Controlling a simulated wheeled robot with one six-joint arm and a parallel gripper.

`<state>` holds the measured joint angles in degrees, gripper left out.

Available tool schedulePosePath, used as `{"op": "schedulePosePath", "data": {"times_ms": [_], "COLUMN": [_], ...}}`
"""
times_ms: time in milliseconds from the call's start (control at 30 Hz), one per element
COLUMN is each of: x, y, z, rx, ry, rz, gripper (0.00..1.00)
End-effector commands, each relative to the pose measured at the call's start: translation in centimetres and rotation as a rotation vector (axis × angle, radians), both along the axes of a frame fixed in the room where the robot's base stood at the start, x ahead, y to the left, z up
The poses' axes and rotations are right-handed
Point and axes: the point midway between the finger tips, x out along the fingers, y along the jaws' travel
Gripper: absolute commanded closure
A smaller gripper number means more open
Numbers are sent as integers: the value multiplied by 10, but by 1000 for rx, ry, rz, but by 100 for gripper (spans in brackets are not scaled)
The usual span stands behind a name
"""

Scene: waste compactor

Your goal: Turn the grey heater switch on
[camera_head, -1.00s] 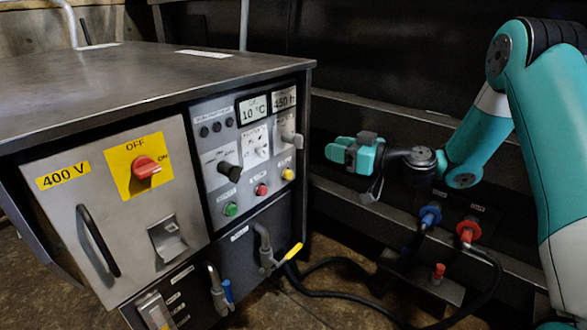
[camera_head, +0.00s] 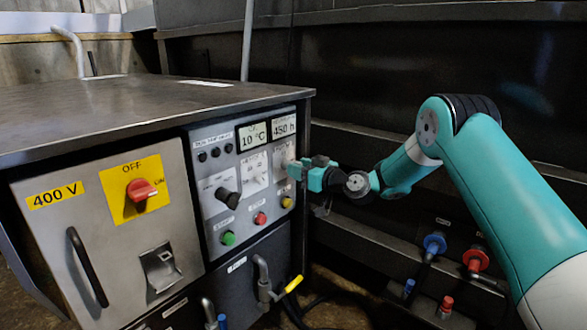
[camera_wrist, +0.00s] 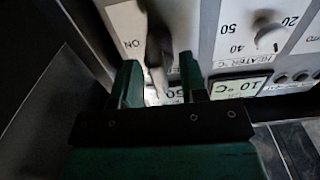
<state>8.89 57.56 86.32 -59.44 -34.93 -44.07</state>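The grey heater switch (camera_wrist: 158,50) is a lever on a light panel at the top of the wrist view, beside an "ON" label. My gripper (camera_wrist: 160,62) has its two green fingers apart, one on each side of the lever. The lever's lower end reaches into the gap between them. I cannot tell whether either finger touches it. In the head view my gripper (camera_head: 297,171) is at the right edge of the control panel, below the "450 h" display, and hides much of the switch there.
The cabinet front holds a red main switch (camera_head: 141,190), a black knob (camera_head: 227,198), and green (camera_head: 228,238), red (camera_head: 260,218) and yellow (camera_head: 287,202) buttons. A heater temperature dial (camera_wrist: 268,33) is beside the lever. Blue (camera_head: 435,243) and red (camera_head: 475,260) connectors are at the right.

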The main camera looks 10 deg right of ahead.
Motion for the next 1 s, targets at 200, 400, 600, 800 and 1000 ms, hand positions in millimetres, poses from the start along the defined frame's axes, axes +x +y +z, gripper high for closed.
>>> {"op": "schedulePosePath", "data": {"times_ms": [200, 400, 600, 800, 1000], "x": [17, 19, 19, 19, 19], "y": [12, 14, 13, 13, 13], "z": [0, 0, 0, 0, 0], "rx": [-1, -1, -1, 1, 32], "ry": [-1, 1, 1, 2, 24], "rz": [1, 0, 0, 0, 0], "gripper": [61, 61, 79, 92, 92]}}
